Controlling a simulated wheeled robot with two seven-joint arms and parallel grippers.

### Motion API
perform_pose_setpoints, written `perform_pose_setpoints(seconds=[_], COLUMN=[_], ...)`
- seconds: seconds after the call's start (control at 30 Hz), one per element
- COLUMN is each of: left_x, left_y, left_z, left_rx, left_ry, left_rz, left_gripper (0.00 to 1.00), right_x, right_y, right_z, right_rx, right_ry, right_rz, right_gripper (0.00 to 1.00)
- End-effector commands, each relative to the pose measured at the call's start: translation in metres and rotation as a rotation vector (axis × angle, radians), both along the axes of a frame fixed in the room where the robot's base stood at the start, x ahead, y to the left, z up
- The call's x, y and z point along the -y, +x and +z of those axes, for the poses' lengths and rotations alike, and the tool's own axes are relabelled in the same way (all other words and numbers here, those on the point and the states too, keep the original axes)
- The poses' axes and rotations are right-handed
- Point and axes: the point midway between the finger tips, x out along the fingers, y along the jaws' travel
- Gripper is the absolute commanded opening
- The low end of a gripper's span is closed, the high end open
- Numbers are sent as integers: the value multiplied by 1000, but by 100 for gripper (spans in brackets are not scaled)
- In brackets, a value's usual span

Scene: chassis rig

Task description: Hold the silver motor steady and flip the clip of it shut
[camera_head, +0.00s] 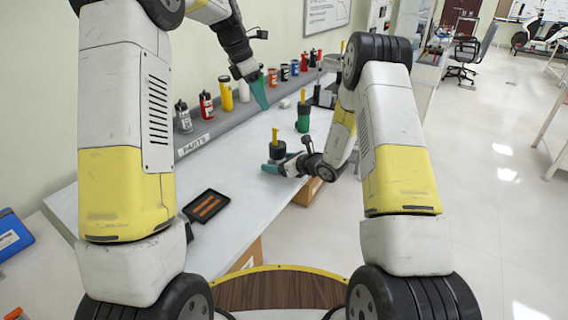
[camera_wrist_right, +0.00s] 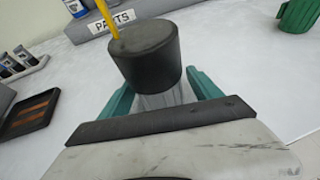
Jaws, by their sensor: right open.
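The silver motor (camera_head: 277,149) stands upright near the table's right edge, with a black top and a raised yellow clip. In the right wrist view its black top (camera_wrist_right: 148,58) hides most of its silver body (camera_wrist_right: 163,99). The yellow clip (camera_wrist_right: 106,17) sticks up at the top's far left side. My right gripper (camera_head: 272,168) is low at the motor, its teal fingers open on either side of the body. My left gripper (camera_head: 260,94) hangs above the table, behind and left of the motor. I cannot tell whether its teal fingers are apart.
A green motor (camera_head: 303,123) with its own upright yellow clip stands behind the silver one. A black tray (camera_head: 206,206) with orange-brown strips lies at front left. Bottles and cans line the grey shelf (camera_head: 212,128) along the wall. The table between the tray and motor is clear.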

Motion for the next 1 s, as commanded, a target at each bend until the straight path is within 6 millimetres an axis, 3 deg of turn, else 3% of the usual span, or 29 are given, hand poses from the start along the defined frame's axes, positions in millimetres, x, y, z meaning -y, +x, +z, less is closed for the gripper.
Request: perform_pose_setpoints(seconds=[0.2, 0.5, 0.87, 1.0], left_x=[0, 0, 0, 0], left_y=[0, 0, 0, 0], left_z=[0, 0, 0, 0], left_rx=[0, 0, 0, 0], left_ry=[0, 0, 0, 0], left_rz=[0, 0, 0, 0], left_gripper=[36, 36, 36, 32], right_x=[-12, -13, -13, -13], right_y=[12, 13, 13, 13], right_z=[-7, -7, -7, -7], right_rx=[0, 0, 0, 0], right_ry=[0, 0, 0, 0], right_rz=[0, 0, 0, 0], right_gripper=[73, 71, 1, 0])
